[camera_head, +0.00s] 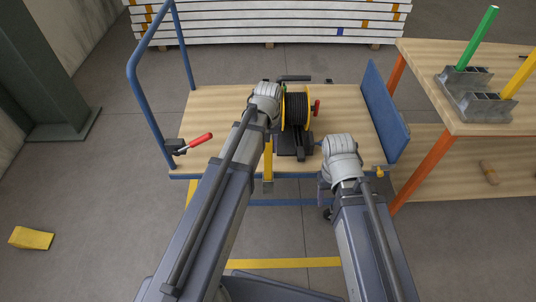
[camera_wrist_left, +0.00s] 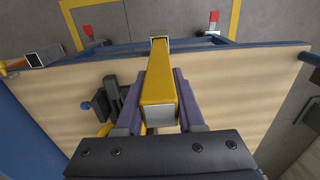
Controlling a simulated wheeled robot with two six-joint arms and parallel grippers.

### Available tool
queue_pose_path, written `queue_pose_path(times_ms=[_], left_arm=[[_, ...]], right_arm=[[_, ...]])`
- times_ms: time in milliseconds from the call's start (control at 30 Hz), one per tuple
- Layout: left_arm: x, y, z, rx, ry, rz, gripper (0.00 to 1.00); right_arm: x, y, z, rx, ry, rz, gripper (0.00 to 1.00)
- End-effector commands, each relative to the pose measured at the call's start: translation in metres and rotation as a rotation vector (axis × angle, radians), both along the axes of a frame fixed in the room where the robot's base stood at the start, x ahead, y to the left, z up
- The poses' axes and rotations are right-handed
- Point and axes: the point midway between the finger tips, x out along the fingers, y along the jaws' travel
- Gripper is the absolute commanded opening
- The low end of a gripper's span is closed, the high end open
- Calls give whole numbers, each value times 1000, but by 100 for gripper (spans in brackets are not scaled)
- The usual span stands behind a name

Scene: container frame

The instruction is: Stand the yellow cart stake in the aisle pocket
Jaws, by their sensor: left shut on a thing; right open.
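The yellow stake (camera_wrist_left: 158,88) is in the left wrist view between the purple fingers of my left gripper (camera_wrist_left: 160,76), which is shut on it. Its grey square end faces the camera and its far end reaches the cart's blue edge rail. In the head view a yellow length of the stake (camera_head: 268,164) shows upright at the cart's near edge, below my left wrist. I cannot tell whether its lower end is inside a pocket; the pocket is not clearly visible. My right gripper (camera_head: 325,195) is open by the near right edge, its fingers mostly hidden by the arm.
The cart's wooden deck (camera_head: 220,115) carries a cable reel (camera_head: 296,108). A blue handle (camera_head: 147,100) rises at left and a blue panel (camera_head: 385,110) at right. A right-hand table (camera_head: 430,75) holds a green stake (camera_head: 481,38) and another yellow stake (camera_head: 520,74). A yellow wedge (camera_head: 32,238) lies on the floor.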

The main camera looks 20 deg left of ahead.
Motion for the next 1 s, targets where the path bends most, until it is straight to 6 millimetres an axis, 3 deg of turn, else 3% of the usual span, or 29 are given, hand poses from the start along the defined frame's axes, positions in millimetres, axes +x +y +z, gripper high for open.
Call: queue_pose_path(times_ms=[33, 133, 567, 600, 833, 1000], left_arm=[[0, 0, -15, 0, 0, 0, 0], [0, 0, -24, 0, 0, 0, 0], [0, 0, -27, 0, 0, 0, 0], [0, 0, -26, 0, 0, 0, 40], [0, 0, -25, 0, 0, 0, 65], [0, 0, -25, 0, 0, 0, 67]], right_arm=[[0, 0, -15, 0, 0, 0, 59], [0, 0, -24, 0, 0, 0, 59], [0, 0, -27, 0, 0, 0, 59], [0, 0, -26, 0, 0, 0, 59], [0, 0, -25, 0, 0, 0, 59], [0, 0, -25, 0, 0, 0, 59]])
